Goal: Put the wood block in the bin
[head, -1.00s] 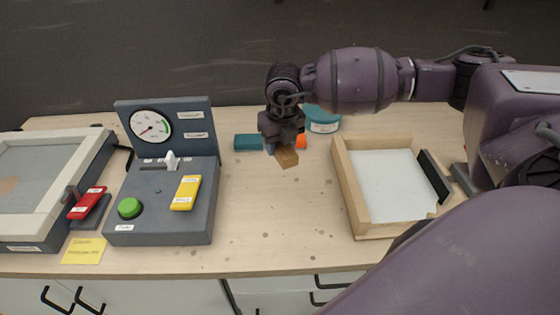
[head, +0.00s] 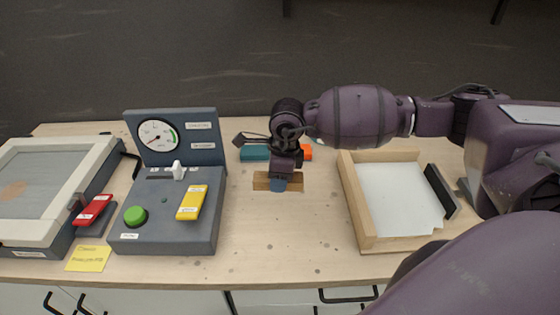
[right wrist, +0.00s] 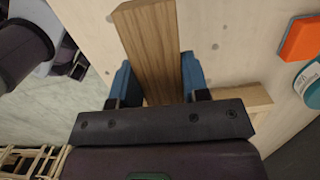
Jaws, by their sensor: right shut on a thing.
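The wood block (head: 262,181) is a brown bar. My right gripper (head: 279,184) is shut on it, and the block sticks out on both sides of the fingers. In the right wrist view the wood block (right wrist: 148,40) runs up between the two blue fingers of the right gripper (right wrist: 155,82). The block is over the middle of the table; I cannot tell whether it touches the surface. My left gripper is not in view. I see nothing in the head view that is clearly a bin.
A wood-framed tray (head: 364,222) with white sheets stands to the right. A control box (head: 165,225) with a gauge, green button and yellow switch stands to the left. A teal block (head: 254,153) and an orange piece (head: 306,152) lie behind the gripper. The table front centre is clear.

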